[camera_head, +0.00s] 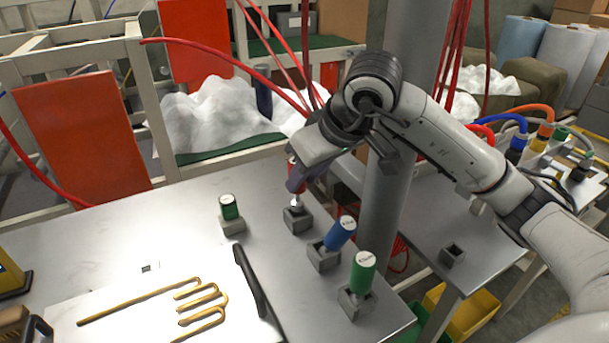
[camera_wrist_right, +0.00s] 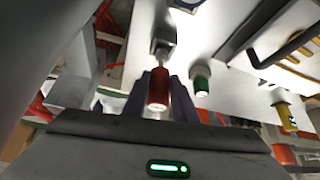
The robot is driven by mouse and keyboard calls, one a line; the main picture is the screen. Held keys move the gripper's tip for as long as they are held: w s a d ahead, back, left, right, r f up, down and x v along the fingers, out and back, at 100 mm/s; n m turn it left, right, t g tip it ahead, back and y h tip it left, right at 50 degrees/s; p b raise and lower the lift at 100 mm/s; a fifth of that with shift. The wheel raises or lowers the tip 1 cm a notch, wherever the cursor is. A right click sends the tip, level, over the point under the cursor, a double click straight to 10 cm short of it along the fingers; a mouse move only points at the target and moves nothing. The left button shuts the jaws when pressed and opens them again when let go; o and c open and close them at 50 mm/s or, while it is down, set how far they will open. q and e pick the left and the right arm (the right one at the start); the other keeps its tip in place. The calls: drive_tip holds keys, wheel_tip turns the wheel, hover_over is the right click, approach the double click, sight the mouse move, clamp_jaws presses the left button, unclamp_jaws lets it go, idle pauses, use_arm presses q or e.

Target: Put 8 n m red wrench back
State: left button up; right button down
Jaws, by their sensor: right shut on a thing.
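The red wrench (camera_wrist_right: 157,88) is held upright between the dark fingers of my right gripper (camera_head: 298,180). Its red end also shows just beside the fingers in the head view (camera_head: 292,163). Its shiny metal shank (camera_head: 297,203) points down at a grey square holder (camera_head: 298,221) on the metal table. The holder also shows beyond the wrench in the wrist view (camera_wrist_right: 162,47). The tip is at the holder's top; I cannot tell how deep it sits. My left gripper is out of view.
A green wrench (camera_head: 229,208), a blue wrench (camera_head: 340,233) and another green wrench (camera_head: 363,272) stand in holders nearby. A grey post (camera_head: 397,200) rises right of the gripper. An empty holder (camera_head: 452,255) is on the right table. A golden fork-shaped piece (camera_head: 200,300) lies in front.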

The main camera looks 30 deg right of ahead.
drive_tip(key=shift+f+b, duration=0.65)
drive_tip(key=shift+b, duration=0.05)
drive_tip(key=c, duration=1.4)
unclamp_jaws()
drive_tip(key=shift+c, duration=0.2)
drive_tip(key=shift+r, duration=0.1)
drive_tip(key=shift+r+p, duration=0.3)
drive_tip(key=shift+p, duration=0.1)
drive_tip(key=v, duration=1.2)
drive_tip(key=shift+r+p, duration=0.3)
drive_tip(key=shift+p, duration=0.15)
